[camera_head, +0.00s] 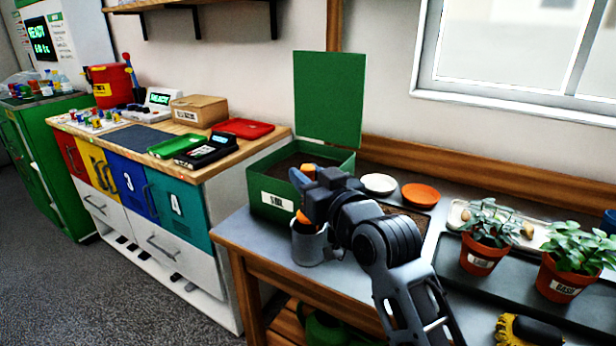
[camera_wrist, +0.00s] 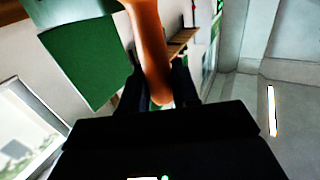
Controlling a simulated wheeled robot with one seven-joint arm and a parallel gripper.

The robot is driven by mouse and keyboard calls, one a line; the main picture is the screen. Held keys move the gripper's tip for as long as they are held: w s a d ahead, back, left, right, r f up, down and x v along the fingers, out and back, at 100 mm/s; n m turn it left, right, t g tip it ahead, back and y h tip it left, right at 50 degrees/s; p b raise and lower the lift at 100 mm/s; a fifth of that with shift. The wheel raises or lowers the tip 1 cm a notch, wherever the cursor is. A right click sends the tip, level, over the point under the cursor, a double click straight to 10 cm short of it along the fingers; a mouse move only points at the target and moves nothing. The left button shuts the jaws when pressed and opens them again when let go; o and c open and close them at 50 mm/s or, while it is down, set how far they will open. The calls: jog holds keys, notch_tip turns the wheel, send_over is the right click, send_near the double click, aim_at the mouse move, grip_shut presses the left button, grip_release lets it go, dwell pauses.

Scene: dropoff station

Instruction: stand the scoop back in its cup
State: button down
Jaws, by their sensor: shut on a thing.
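My gripper (camera_head: 304,192) is shut on the orange scoop (camera_head: 308,170), beside the green soil bin. A bit of orange shows above the fingers, and more orange shows below them at the mouth of the grey cup (camera_head: 309,248). The cup stands upright on the bench near its left front edge. I cannot tell whether the lower end of the scoop is inside the cup or just over its rim. In the wrist view the orange scoop (camera_wrist: 149,48) runs between the two dark fingers; the cup is not visible there.
The green soil bin (camera_head: 270,213), its lid raised, stands right behind the cup. A white saucer (camera_head: 379,183), an orange saucer (camera_head: 420,194) and potted plants (camera_head: 481,246) on a dark tray are to the right. My arm hides part of the bench.

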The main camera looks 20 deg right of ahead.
jog(key=shift+f, duration=0.3)
jog(key=shift+f+b, duration=0.25)
jog(key=shift+b, duration=0.1)
jog(key=shift+f, duration=0.45)
dwell(0.5)
jog(key=c, duration=0.8)
grip_release()
jog(key=shift+o, duration=0.2)
